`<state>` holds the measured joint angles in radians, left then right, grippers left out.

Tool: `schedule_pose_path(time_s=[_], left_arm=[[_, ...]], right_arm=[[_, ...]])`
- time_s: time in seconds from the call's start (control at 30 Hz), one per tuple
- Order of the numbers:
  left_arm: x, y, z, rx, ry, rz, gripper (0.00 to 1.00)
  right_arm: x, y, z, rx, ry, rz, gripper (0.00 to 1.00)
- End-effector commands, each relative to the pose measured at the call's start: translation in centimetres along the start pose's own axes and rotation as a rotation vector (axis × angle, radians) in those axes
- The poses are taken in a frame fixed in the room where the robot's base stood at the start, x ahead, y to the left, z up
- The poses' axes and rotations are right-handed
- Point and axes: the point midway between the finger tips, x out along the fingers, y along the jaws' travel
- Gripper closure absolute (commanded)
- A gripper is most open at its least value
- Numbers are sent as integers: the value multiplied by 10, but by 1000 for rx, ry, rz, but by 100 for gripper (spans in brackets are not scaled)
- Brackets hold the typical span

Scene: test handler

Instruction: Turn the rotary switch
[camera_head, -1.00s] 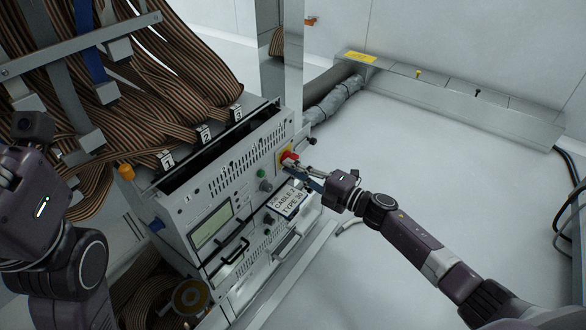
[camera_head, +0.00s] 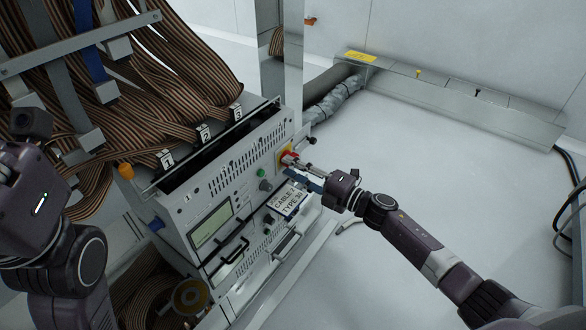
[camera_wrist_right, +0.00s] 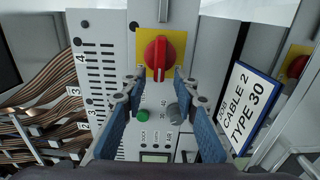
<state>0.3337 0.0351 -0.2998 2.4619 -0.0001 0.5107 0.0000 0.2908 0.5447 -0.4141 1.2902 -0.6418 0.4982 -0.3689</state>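The rotary switch (camera_wrist_right: 160,54) is a red knob on a yellow square plate on the front panel of a grey test unit. The switch also shows in the head view (camera_head: 290,156), partly hidden by my right gripper. My right gripper (camera_wrist_right: 160,78) is open, with its blue-padded fingers on either side of the knob's lower part. I cannot tell whether the tips touch it. My left gripper is largely cut off at the left edge of the head view, and its fingers do not show clearly.
The test unit (camera_head: 185,226) also carries a green button (camera_wrist_right: 143,116), a grey knob (camera_wrist_right: 176,111), a display and handles. A sign (camera_wrist_right: 244,108) reading "CABLE 2 TYPE 30" stands beside the right finger. Striped cables (camera_head: 190,80) hang at the left. The floor at right is clear.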

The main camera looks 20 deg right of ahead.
Motion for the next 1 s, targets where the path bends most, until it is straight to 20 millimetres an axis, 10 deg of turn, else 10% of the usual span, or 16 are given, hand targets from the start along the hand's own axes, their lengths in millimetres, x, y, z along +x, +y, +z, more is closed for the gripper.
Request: schedule_pose_path(time_s=[1.0], left_arm=[[0,0,-1,0,1,0,60]], right_arm=[[-120,0,0,0,-1,0,72]])
